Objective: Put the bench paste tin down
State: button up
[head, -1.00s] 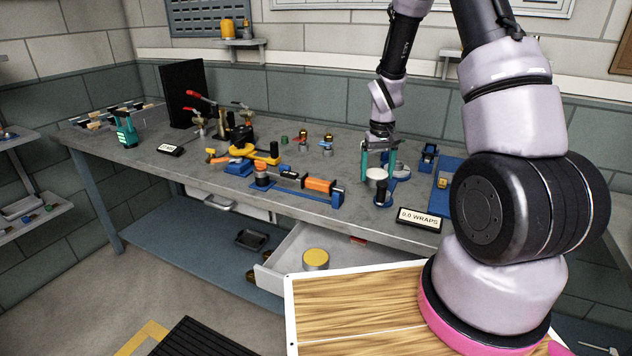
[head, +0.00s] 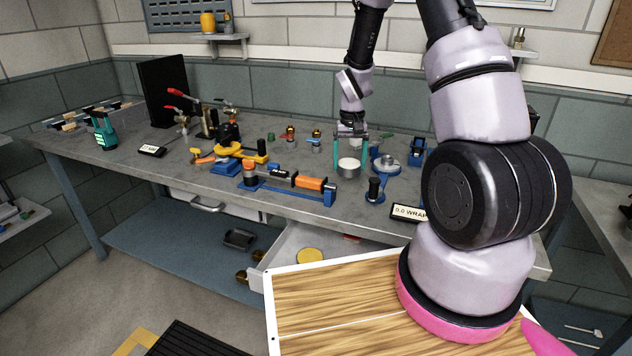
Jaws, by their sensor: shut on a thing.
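The bench paste tin (head: 348,169) is a small pale, silvery round tin with a whitish top. My gripper (head: 350,158) reaches down over the workbench with its two teal fingers on either side of the tin, shut on it. The tin is upright, at or just above the grey bench top (head: 235,178); I cannot tell whether it touches. It is left of a blue round fixture (head: 385,169) and behind a black knob on a blue base (head: 374,190).
An orange and blue clamp (head: 310,183) lies left of the tin. A sign reading "0.0 WRAPS" (head: 408,212) stands at the front edge. Below, an open drawer (head: 285,250) holds a yellow-topped tin (head: 310,255). Small valves (head: 291,136) stand behind left.

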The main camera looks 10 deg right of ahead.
jog(key=m, duration=0.2)
jog(key=w+a+m, duration=0.1)
jog(key=w+a+r+m, duration=0.1)
jog(key=m, duration=0.1)
jog(key=shift+m, duration=0.3)
jog(key=w+a+r+m, duration=0.35)
jog(key=a+m, duration=0.35)
jog(key=m, duration=1)
jog(key=f, duration=0.6)
jog(key=w+f, duration=0.1)
jog(key=f, duration=0.3)
jog(key=shift+d, duration=0.15)
jog(key=shift+f, duration=0.15)
jog(key=o, duration=1.4)
jog(key=shift+o, duration=0.2)
